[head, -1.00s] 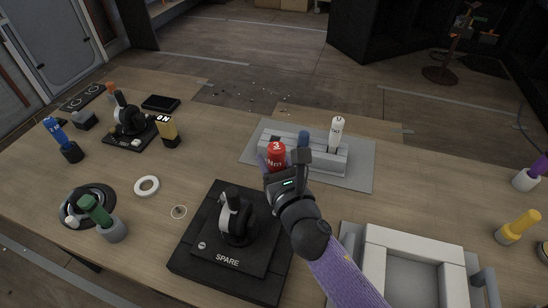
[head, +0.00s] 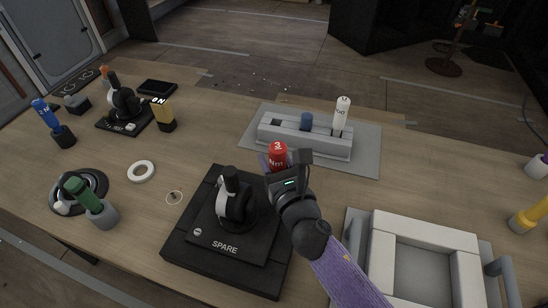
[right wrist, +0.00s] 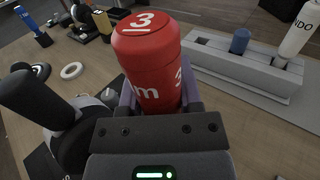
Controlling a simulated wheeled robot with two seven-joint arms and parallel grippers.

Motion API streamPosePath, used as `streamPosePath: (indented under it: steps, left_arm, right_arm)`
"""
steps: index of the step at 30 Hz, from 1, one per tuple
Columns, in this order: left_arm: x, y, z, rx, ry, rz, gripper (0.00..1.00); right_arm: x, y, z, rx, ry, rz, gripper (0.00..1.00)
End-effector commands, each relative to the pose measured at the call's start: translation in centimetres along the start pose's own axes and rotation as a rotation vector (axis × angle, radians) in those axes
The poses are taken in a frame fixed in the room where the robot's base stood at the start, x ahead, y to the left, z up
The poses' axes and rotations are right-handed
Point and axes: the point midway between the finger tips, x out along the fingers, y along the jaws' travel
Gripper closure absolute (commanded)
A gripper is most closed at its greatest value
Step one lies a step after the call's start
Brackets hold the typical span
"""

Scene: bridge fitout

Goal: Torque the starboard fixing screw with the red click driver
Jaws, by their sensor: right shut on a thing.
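The red click driver (head: 278,155), marked 3 Nm, is upright in my right gripper (head: 281,170). The gripper is shut on its body, and the red cap stands above the fingers in the right wrist view (right wrist: 150,60). The driver is in front of the grey rack (head: 265,135), near the black SPARE lever unit (head: 225,215). Its lower end is hidden by the gripper. Another black lever unit (head: 125,108) stands at the far left. I cannot identify the starboard fixing screw. My left gripper is out of view.
The rack holds a blue tool (head: 306,121) and a white one (head: 341,112). A grey open tray (head: 425,232) is at front right. Bare table lies between ring and rack.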

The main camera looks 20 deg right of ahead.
Motion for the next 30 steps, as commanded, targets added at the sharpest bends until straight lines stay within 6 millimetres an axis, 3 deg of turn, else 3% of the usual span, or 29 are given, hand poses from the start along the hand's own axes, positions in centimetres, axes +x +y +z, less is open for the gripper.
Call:
streamPosePath:
  steps: [30]
  left_arm:
    - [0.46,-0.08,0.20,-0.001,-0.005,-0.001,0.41]
  right_arm:
    - [0.01,0.01,-0.51,0.000,-0.001,0.001,1.00]
